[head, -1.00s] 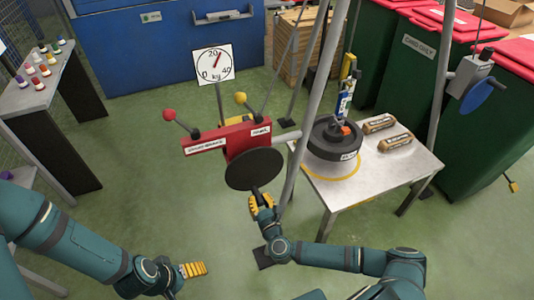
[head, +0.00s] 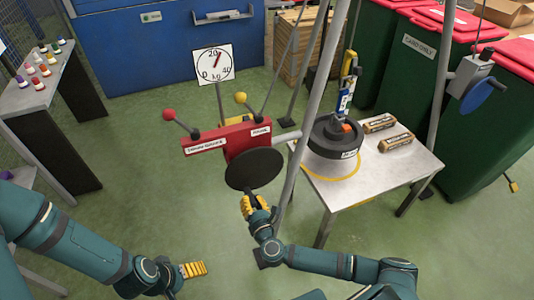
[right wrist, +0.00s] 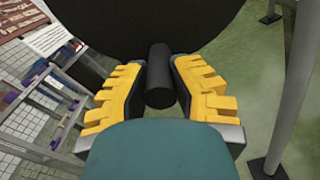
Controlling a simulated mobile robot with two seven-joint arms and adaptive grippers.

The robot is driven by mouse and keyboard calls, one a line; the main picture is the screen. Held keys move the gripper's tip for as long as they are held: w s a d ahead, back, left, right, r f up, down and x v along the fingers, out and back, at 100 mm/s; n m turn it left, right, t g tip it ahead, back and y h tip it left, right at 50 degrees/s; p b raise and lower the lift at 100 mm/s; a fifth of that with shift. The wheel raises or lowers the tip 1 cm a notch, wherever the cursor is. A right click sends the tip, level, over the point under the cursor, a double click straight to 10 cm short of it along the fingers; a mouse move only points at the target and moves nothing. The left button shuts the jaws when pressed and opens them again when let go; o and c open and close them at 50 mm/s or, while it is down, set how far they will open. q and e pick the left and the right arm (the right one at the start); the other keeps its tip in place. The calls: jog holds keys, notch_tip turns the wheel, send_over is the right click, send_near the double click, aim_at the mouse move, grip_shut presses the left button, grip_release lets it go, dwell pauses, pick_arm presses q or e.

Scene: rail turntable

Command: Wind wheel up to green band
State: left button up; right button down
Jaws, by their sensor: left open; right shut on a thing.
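The black wheel (head: 254,169) is a flat disc on the front of the red winch housing (head: 236,138). My right gripper (head: 254,203) is shut on the wheel's dark handle at the disc's lower edge. In the right wrist view the black handle (right wrist: 160,75) lies between the yellow fingers, with the disc above. The dial (head: 213,64) is marked 0, 20, 40 kg, and its red needle leans just right of upright, near 20. I cannot make out a green band on it. My left gripper (head: 194,269) is open and empty over the floor at lower left.
A black weight (head: 334,138) is at a yellow ring on the white table (head: 388,177), below a hanging scale (head: 346,85); contact is unclear. Red-ball (head: 169,115) and yellow-ball (head: 240,98) levers rise from the housing. A grey pole (head: 308,110) stands right of the wheel.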

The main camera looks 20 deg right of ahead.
jog(key=shift+a+r+m, duration=0.55)
jog(key=shift+a+m, duration=0.15)
jog(key=shift+m, duration=0.2)
jog(key=shift+a+r+m, duration=0.5)
jog(key=shift+a+m, duration=0.2)
jog(key=shift+m, duration=0.2)
jog(key=c, duration=0.5)
grip_release()
jog(key=shift+f, duration=0.1)
jog(key=shift+c, duration=0.2)
jog(key=shift+d+f, duration=0.1)
jog(key=shift+d, duration=0.05)
jog(key=s, duration=0.8)
